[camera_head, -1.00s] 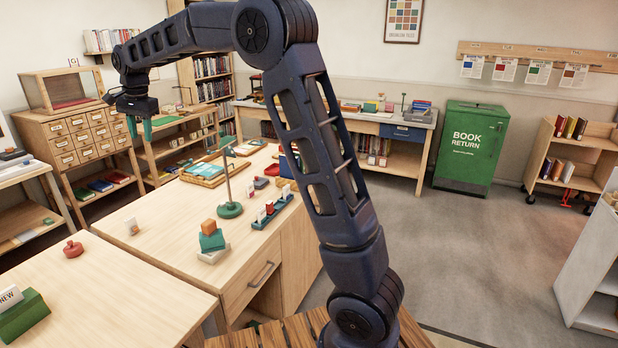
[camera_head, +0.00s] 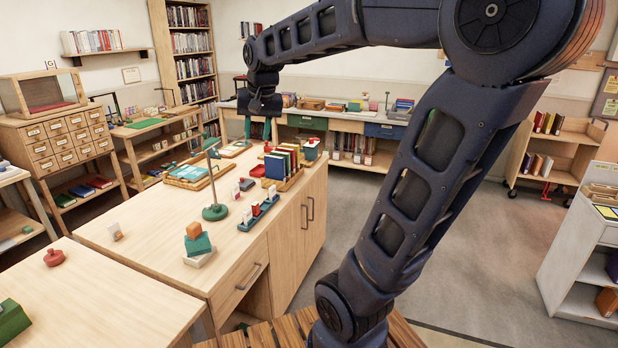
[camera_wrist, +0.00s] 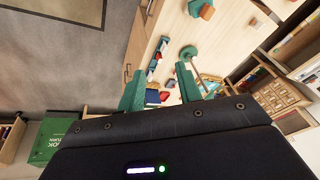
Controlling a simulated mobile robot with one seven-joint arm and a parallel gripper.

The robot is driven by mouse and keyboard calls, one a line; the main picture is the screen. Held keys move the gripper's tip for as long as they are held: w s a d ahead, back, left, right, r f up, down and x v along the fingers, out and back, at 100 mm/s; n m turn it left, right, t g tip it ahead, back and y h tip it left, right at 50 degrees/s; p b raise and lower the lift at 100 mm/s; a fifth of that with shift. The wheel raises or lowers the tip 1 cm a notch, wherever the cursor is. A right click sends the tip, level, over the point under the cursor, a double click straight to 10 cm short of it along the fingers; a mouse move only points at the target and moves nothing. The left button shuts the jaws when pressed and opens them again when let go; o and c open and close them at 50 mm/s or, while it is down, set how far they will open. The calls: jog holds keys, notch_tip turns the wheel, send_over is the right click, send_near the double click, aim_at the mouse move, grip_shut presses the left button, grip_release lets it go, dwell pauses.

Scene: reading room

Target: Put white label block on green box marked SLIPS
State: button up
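A small white block (camera_head: 114,231) stands alone on the wooden counter (camera_head: 150,262), with a brownish mark on it; whether it is the label block I cannot tell. A green box (camera_head: 10,320) is cut off at the lower left edge; no SLIPS lettering is readable. My gripper (camera_head: 260,130) is raised at the far end of the counter, well away from both. In the wrist view its teal fingers (camera_wrist: 160,88) are spread apart with nothing visible between them. Small white and red blocks stand in a blue-green rack (camera_head: 258,213).
On the counter are a green stand with a thin upright rod (camera_head: 215,211), an orange block (camera_head: 194,230) on teal and white pieces, and a row of books (camera_head: 284,163). A red knob-like piece (camera_head: 54,257) sits on the near table. Open floor (camera_head: 470,240) lies right.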

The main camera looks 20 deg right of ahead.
jog(key=s+d+f+n, duration=0.1)
jog(key=s+d+f, duration=0.3)
jog(key=s, duration=0.3)
jog(key=s+d+f+n+t+h, duration=0.1)
jog(key=s+d+f, duration=0.4)
jog(key=s, duration=0.2)
jog(key=shift+s, duration=0.35)
dwell(0.4)
